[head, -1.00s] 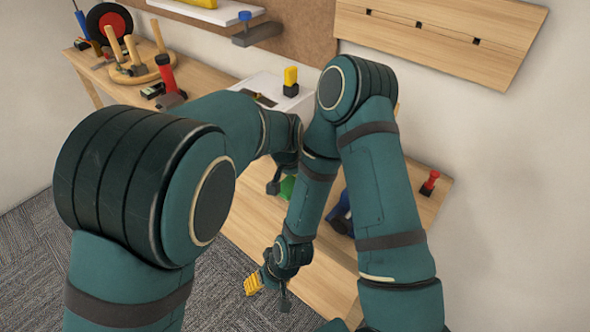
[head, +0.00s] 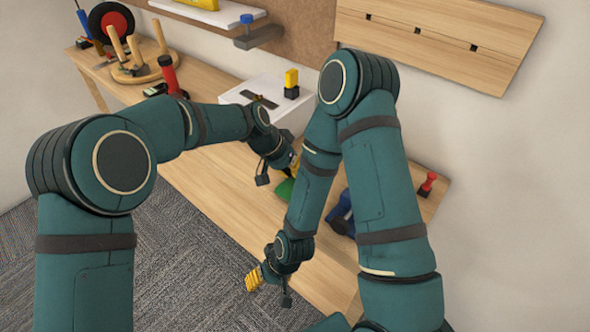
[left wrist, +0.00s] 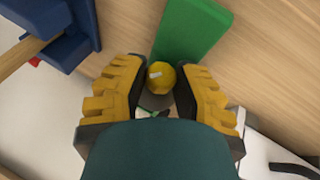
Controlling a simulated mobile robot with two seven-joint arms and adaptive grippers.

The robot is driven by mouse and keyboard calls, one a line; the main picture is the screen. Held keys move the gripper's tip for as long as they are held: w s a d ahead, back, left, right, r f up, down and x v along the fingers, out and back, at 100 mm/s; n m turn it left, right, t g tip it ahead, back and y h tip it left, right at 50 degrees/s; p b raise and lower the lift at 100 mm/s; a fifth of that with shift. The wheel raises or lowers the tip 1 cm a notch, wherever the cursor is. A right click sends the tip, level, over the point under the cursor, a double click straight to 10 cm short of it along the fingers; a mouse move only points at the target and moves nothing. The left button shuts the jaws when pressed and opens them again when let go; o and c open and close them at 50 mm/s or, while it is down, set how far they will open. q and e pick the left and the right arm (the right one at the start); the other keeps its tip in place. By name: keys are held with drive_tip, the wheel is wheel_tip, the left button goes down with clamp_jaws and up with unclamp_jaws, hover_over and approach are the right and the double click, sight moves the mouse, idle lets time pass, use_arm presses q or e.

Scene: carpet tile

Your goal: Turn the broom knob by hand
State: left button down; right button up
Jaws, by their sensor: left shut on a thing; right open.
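In the left wrist view a round yellow knob (left wrist: 160,78) with a small pale mark sits beside a green block (left wrist: 194,28). My left gripper (left wrist: 160,71) is shut on the knob, its yellow fingers on either side. In the head view my left gripper (head: 283,163) is at the workbench, just above the green block (head: 286,188); the knob is hard to make out there. My right gripper (head: 268,279) is open and empty, low at the bench's front edge. No whole broom can be made out.
A blue holder (head: 342,213) stands partly behind my right arm, and a red-topped item (head: 428,183) is at the right end. A white box (head: 268,98) with a yellow-and-black item (head: 291,84) stands behind. The bench front (head: 205,180) is clear.

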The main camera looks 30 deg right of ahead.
use_arm(q)
drive_tip(key=shift+a+f, duration=0.1)
drive_tip(key=shift+f, duration=0.1)
drive_tip(key=c, duration=0.7)
unclamp_jaws()
drive_tip(key=shift+r, duration=0.15)
drive_tip(key=v, duration=1.2)
